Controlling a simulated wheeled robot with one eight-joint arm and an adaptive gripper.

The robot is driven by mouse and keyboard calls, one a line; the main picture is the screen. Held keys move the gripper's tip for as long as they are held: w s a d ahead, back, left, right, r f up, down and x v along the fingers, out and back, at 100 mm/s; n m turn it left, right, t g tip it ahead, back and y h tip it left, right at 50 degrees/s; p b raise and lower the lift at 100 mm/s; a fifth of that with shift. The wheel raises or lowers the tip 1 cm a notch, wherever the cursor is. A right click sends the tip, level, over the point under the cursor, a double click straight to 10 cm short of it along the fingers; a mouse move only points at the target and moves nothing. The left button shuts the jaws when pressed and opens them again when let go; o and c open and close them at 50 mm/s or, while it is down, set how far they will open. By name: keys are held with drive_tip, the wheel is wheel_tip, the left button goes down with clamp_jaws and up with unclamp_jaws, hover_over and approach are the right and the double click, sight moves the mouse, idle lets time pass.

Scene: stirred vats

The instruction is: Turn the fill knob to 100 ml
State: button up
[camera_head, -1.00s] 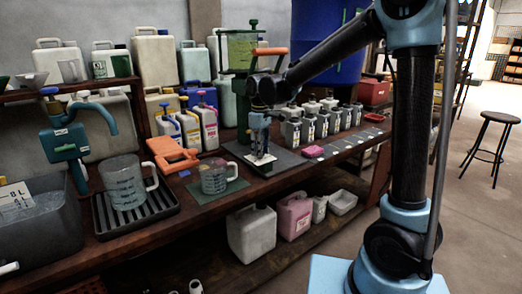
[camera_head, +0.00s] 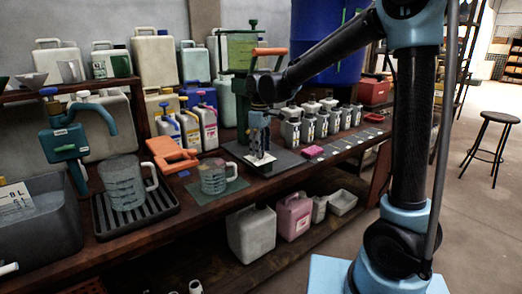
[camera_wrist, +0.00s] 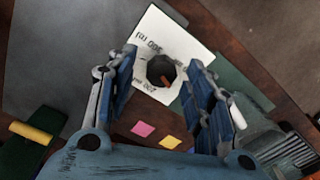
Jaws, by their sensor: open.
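The fill knob (camera_wrist: 161,69) is a dark, many-sided knob on a white dial plate (camera_wrist: 150,32) in the wrist view. An orange mark on the knob points toward the lower right of that picture. The plate bears printed numbers, upside down or slanted and hard to read; my fingers hide part of it. My gripper (camera_wrist: 161,74) is open, with one blue finger on each side of the knob and gaps showing between. In the head view my gripper (camera_head: 260,145) points down over the white plate (camera_head: 262,159), and the knob is hidden.
A green dispenser (camera_head: 239,52) with an orange handle (camera_head: 271,51) stands behind the gripper. A measuring jug (camera_head: 214,178) stands on a green mat to the left. Several grey bottles (camera_head: 308,125) line the bench to the right.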

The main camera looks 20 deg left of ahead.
wheel_tip(320, 180, up, 11)
drive_tip(key=shift+r, duration=0.2)
idle(0.3)
drive_tip(key=shift+w, duration=0.1)
drive_tip(key=s+d+f+m, duration=0.1)
drive_tip(key=s+d+m, duration=0.1)
drive_tip(key=d, duration=0.8)
drive_tip(key=s+d+f+m+t, duration=0.1)
drive_tip(key=d+f+m, duration=0.15)
drive_tip(key=d, duration=0.65)
drive_tip(key=s+d+f+m, duration=0.1)
drive_tip(key=s+d+m, duration=0.15)
drive_tip(key=d, duration=0.75)
drive_tip(key=s+d+f+m+t, duration=0.1)
drive_tip(key=s+d+f+m, duration=0.6)
drive_tip(key=s+d+f, duration=0.6)
drive_tip(key=shift+s+d+f+m, duration=0.15)
drive_tip(key=shift+d+f+m, duration=0.25)
drive_tip(key=shift+d+f, duration=0.5)
drive_tip(key=shift+d+r, duration=0.1)
